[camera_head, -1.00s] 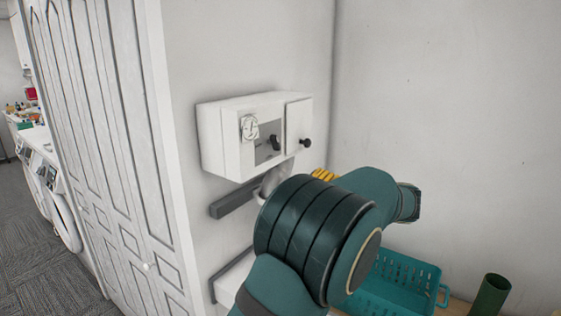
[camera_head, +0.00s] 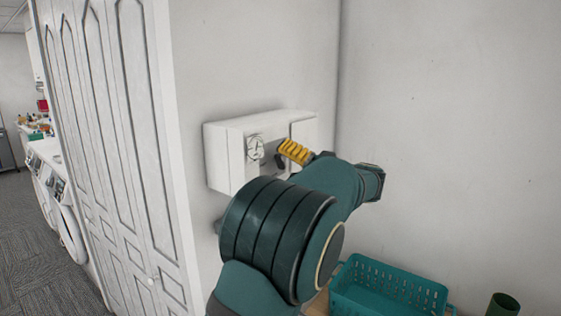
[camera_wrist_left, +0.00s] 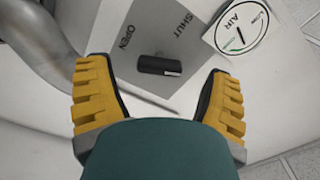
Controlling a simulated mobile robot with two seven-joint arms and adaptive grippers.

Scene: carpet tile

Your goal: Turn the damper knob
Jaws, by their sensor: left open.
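The damper knob (camera_wrist_left: 160,65) is a black bar on a grey plate (camera_wrist_left: 190,35) marked OPEN and SHUT in the left wrist view. In the head view the knob (camera_head: 280,160) shows dark on the front of a white wall box (camera_head: 228,155), partly hidden by my arm. My left gripper (camera_head: 293,152) has yellow ribbed fingers and is in front of the box. In the left wrist view its fingers are open, one on each side of the knob, with gaps between. Contact is not visible. My right gripper is not in view.
A round white AIR gauge (camera_wrist_left: 241,26) sits beside the plate. A grey pipe (camera_wrist_left: 40,35) runs at the left of the wrist view. A teal basket (camera_head: 390,290) and a dark green cylinder (camera_head: 503,305) stand below. A tall white cabinet (camera_head: 115,150) stands at left.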

